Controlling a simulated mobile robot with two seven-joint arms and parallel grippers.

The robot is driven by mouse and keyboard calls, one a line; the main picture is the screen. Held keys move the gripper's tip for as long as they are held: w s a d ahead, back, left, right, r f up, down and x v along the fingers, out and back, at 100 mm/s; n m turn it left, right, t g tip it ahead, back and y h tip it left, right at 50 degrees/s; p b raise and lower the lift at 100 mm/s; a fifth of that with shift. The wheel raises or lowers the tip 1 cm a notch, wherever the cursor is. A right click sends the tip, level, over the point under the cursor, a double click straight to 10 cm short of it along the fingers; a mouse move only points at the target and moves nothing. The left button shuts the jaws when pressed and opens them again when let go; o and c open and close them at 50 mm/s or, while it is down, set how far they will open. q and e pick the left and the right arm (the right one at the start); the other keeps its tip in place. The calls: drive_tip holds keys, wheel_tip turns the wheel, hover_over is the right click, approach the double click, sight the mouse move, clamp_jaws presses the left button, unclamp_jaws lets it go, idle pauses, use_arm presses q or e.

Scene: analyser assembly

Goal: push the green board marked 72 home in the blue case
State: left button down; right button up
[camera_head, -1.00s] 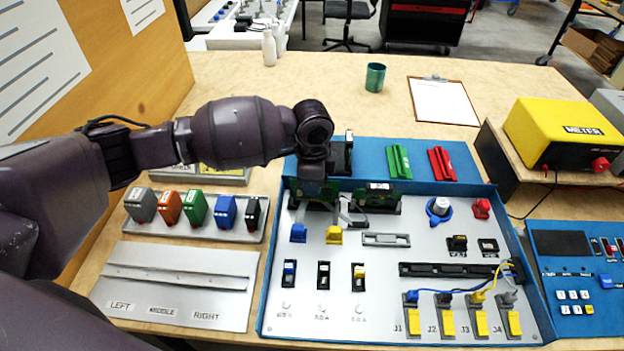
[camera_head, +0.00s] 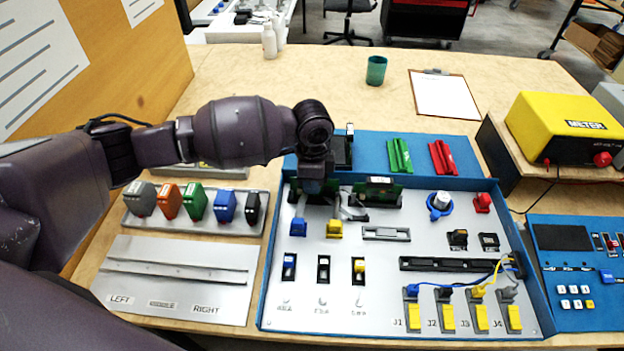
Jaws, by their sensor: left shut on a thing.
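The blue case (camera_head: 462,296) lies open on the bench, with a light panel inside. My left gripper (camera_head: 314,190) points down at the case's back left. It is shut on a green board (camera_head: 330,187), which stands upright there and is mostly hidden behind the gripper. I cannot read a 72 on it, nor tell how deep it sits. Another green board (camera_head: 382,184) with a pale label stands just to the right in a black holder. A grey ribbon cable (camera_head: 352,209) lies between them. My right gripper is not in view.
Green (camera_head: 400,156) and red (camera_head: 443,158) parts lie on the blue surface behind the boards. A rack of coloured modules (camera_head: 167,223) stands left, under my arm. A yellow meter (camera_head: 560,128) stands right. The bench (camera_head: 300,85) behind the case is mostly clear.

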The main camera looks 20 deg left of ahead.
use_arm(q)
drive_tip(key=shift+f, duration=0.2)
idle(0.3)
drive_tip(key=shift+f, duration=0.2)
drive_tip(key=c, duration=1)
unclamp_jaws()
drive_tip(key=o, duration=0.3)
drive_tip(key=shift+o, duration=0.2)
drive_tip(key=shift+r, duration=0.15)
